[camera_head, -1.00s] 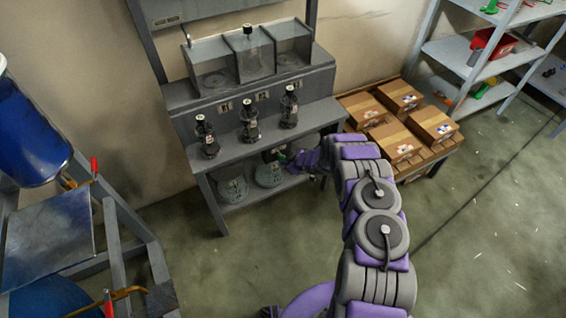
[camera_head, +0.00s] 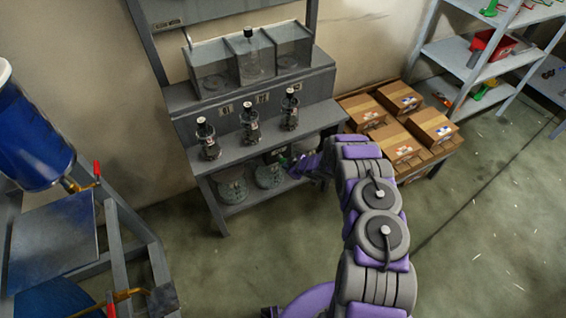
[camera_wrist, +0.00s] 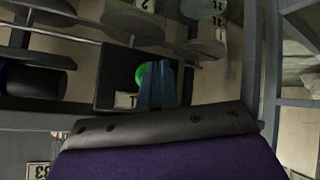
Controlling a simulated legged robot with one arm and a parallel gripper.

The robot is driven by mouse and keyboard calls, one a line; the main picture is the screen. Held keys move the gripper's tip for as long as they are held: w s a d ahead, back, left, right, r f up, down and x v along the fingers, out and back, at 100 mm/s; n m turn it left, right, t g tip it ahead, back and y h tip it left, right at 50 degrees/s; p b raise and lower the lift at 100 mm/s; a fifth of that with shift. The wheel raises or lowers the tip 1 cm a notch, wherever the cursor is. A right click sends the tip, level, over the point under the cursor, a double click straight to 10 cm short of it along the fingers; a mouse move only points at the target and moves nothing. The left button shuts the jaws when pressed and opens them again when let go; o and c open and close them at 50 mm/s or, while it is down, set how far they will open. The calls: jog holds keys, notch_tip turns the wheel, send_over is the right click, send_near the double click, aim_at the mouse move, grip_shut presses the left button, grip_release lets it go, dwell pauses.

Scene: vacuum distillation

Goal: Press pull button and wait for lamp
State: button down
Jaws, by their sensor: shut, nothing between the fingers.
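A green round button (camera_wrist: 142,74) shows on a dark box (camera_wrist: 112,78) in the wrist view, partly hidden by my gripper (camera_wrist: 158,78). My gripper's bluish fingers are shut and empty. Their tips overlap the button's right side in this view; I cannot tell whether they touch it. In the head view the green button (camera_head: 283,161) is a small spot under the bench top, with my gripper (camera_head: 292,168) close to its right. I cannot make out a lamp, nor whether one is lit.
Cardboard boxes (camera_head: 403,143) sit to the right, and a frame with a blue tank (camera_head: 30,140) stands left. Floor (camera_head: 480,240) is open at right.

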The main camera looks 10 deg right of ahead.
jog(key=shift+s+d+p, duration=0.25)
jog(key=shift+s, duration=0.55)
jog(key=shift+s+d+p, duration=0.25)
jog(key=shift+s+d, duration=0.05)
jog(key=shift+s, duration=0.45)
jog(key=shift+s+d+p, duration=0.25)
jog(key=shift+s, duration=0.55)
jog(key=shift+f, duration=0.1)
